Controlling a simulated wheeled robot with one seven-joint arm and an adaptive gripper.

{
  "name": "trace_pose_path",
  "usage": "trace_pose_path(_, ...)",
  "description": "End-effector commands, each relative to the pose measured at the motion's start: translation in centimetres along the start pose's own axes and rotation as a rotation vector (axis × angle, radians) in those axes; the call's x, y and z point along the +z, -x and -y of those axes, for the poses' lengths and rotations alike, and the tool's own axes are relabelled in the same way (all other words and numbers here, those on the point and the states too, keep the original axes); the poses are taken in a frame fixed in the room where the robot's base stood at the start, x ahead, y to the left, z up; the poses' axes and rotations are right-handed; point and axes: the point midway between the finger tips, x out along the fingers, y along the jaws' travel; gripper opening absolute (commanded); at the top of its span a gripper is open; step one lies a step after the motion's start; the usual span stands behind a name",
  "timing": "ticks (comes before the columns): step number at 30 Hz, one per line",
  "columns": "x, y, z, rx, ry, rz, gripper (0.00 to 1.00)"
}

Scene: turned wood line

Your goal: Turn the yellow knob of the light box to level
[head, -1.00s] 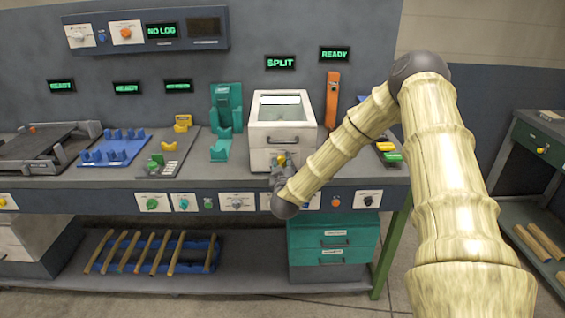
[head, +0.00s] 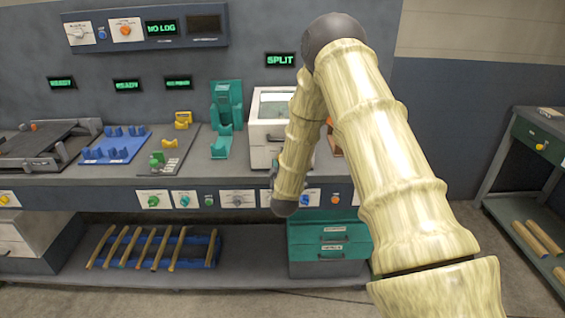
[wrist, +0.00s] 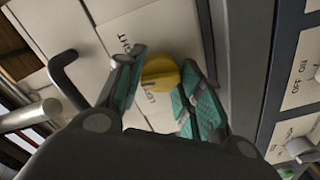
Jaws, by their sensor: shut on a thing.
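The light box (head: 267,135) is a white box with a window in its top and a dark bar handle, standing on the workbench. My gripper (wrist: 163,66) is shut on the knob, with one teal-padded finger on each side. In the head view my arm hides the knob and most of my gripper. The dark mark appears roughly sideways in the wrist view; I cannot tell the exact level.
A dark bar handle (wrist: 62,68) stands out left of my gripper in the wrist view. A panel with switches (wrist: 300,147) lies at the right. A teal stand (head: 222,120) is left of the box. Teal drawers (head: 325,250) are below the bench.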

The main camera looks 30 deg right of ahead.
Motion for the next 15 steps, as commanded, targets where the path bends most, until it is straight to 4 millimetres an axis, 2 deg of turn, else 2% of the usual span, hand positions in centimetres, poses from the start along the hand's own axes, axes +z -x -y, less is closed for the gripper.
trace_pose_path(15,-0.13,0.0,0.08,0.0,0.152,-0.002,0.12)
